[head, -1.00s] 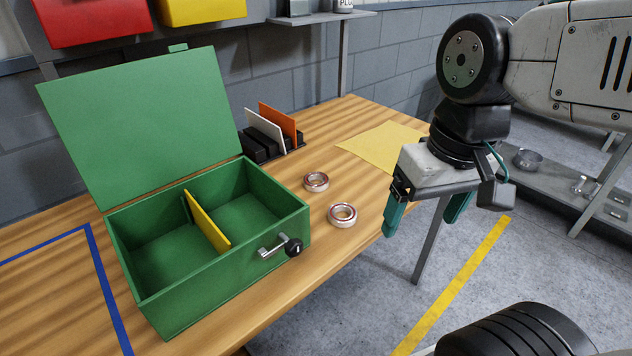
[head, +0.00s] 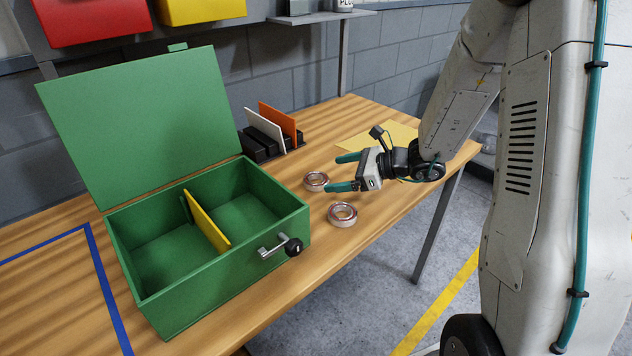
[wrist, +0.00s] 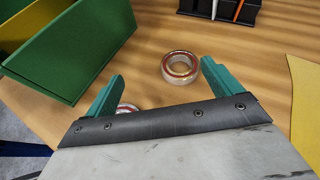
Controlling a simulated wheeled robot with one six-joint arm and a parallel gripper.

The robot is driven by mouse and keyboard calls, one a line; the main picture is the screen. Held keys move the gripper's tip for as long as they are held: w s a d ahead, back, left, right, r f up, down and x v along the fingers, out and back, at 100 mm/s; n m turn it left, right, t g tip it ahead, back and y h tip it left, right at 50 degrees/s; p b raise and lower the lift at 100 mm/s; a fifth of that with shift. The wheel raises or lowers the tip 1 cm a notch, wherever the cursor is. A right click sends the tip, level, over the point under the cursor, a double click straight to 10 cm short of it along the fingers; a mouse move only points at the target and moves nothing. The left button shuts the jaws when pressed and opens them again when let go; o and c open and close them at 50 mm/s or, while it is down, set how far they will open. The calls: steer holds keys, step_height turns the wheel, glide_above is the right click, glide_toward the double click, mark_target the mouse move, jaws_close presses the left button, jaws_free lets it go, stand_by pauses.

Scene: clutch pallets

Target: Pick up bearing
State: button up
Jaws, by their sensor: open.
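Two metal ring bearings with reddish inner bands lie on the wooden table, right of the green box. The farther bearing (head: 316,181) is just left of my gripper's fingertips in the head view. The nearer bearing (head: 342,214) lies below the gripper there. My gripper (head: 343,172) is open and empty, its teal fingers pointing left above the table. In the wrist view, one bearing (wrist: 180,68) shows whole near the right fingertip, beyond the gripper (wrist: 162,80). The other bearing (wrist: 127,108) is partly hidden behind the left finger and the gripper body.
An open green box (head: 180,303) with a yellow divider (head: 207,222) and a front latch stands left of the bearings. A black rack (head: 262,147) holds white and orange plates behind. A yellow sheet (head: 398,134) lies at the right. Bare table separates these things.

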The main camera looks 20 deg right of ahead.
mark_target(309, 179)
steer(key=d+f+m, duration=0.1)
steer(key=w+d+f+m+t+h, duration=0.1)
steer(key=shift+w+d+f, duration=0.15)
steer(key=shift+w+f, duration=0.15)
steer(key=shift+f, duration=0.05)
steer(key=shift+w+f, duration=0.2)
steer(key=shift+w, duration=0.05)
steer(key=x, duration=0.7)
steer(key=shift+a, duration=0.3)
steer(key=c, duration=1.3)
steer(key=shift+o, duration=0.2)
steer(key=shift+r, duration=0.15)
